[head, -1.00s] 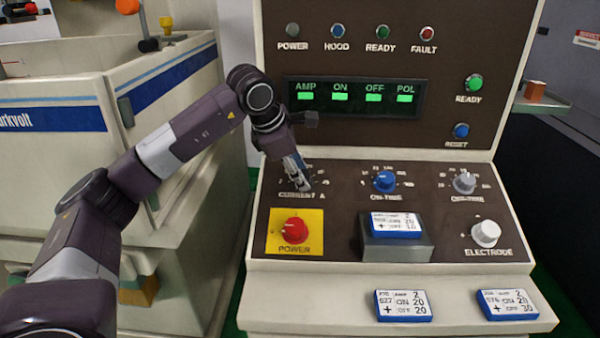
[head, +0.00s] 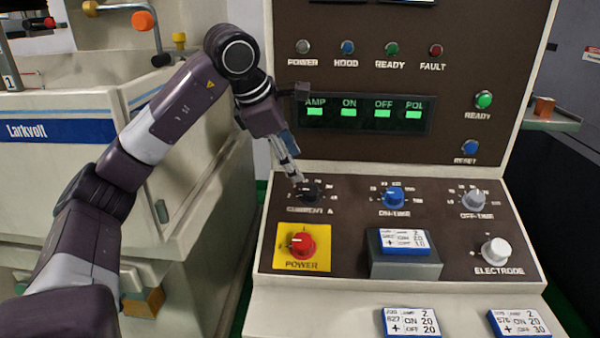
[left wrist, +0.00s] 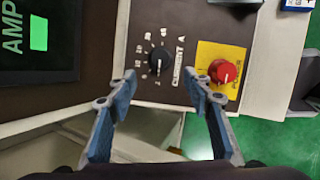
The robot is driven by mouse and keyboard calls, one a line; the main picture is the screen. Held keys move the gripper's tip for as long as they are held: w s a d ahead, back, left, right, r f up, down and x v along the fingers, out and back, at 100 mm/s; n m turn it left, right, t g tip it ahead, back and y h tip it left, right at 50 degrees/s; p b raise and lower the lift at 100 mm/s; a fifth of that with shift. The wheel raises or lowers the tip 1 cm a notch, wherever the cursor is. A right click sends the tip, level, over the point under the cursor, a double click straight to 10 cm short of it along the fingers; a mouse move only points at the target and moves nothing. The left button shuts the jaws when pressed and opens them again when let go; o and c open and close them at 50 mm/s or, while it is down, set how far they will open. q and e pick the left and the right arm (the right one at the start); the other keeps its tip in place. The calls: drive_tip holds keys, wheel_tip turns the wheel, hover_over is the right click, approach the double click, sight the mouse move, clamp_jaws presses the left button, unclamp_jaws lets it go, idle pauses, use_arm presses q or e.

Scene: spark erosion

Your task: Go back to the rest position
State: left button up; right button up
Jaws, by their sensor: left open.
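My left gripper (head: 291,168) is just above and behind the black CURRENT A knob (head: 308,191) on the control panel. In the left wrist view my left gripper (left wrist: 157,92) is open, with its two blue-grey fingers apart and nothing between them. The black knob (left wrist: 159,59) shows beyond the fingertips, apart from them. The red POWER knob (left wrist: 223,71) on its yellow plate is near the right finger. My right gripper is not in either view.
The panel also holds a blue ON-TIME knob (head: 393,198), a grey OFF-TIME knob (head: 474,200) and a white ELECTRODE knob (head: 495,251). A card block (head: 404,242) sits on a grey stand (head: 405,264). The green display (head: 362,110) rises behind. A cream machine (head: 60,165) stands left.

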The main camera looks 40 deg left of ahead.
use_arm(q)
drive_tip(key=shift+s+r, duration=0.3)
drive_tip(key=shift+r, duration=0.2)
